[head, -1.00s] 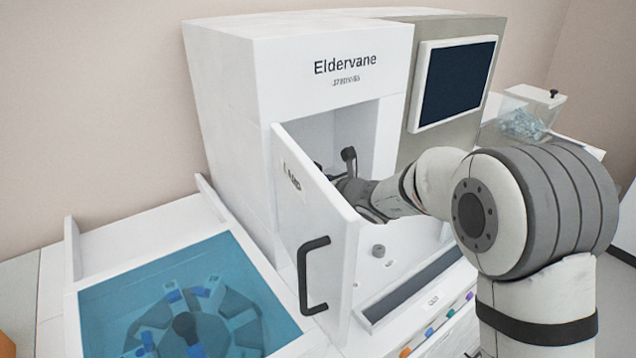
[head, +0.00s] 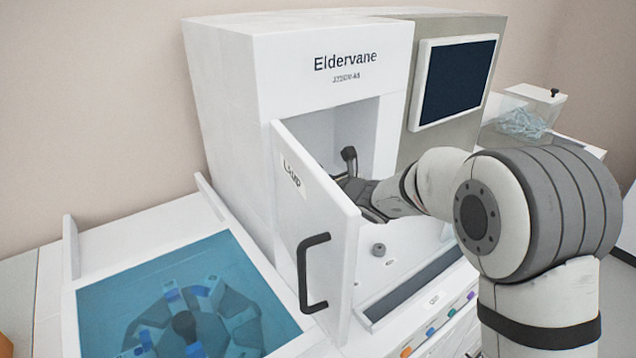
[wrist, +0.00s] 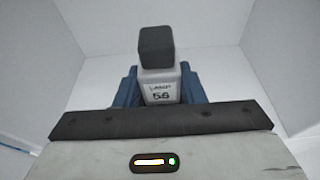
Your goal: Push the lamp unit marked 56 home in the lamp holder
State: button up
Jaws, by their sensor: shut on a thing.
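The lamp unit marked 56 (wrist: 158,92) is a pale block with a dark top, upright in the middle of the wrist view. Blue parts (wrist: 192,88) flank it on both sides. My gripper (wrist: 158,104) is shut on the lamp unit, and its dark front edge hides the unit's lower end. In the head view my gripper (head: 358,190) reaches into the open compartment of the white machine, partly behind the door. The lamp holder cannot be made out clearly, and how deep the unit sits cannot be told.
The open door marked LAMP (head: 318,215), with a dark handle, stands just left of my arm. White compartment walls (wrist: 240,50) surround the gripper. A small grey knob (head: 379,250) sits on the ledge below.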

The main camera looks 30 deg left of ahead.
jog(key=o, duration=1.2)
jog(key=shift+f, duration=0.1)
jog(key=shift+b+v, duration=0.65)
jog(key=shift+v, duration=3.25)
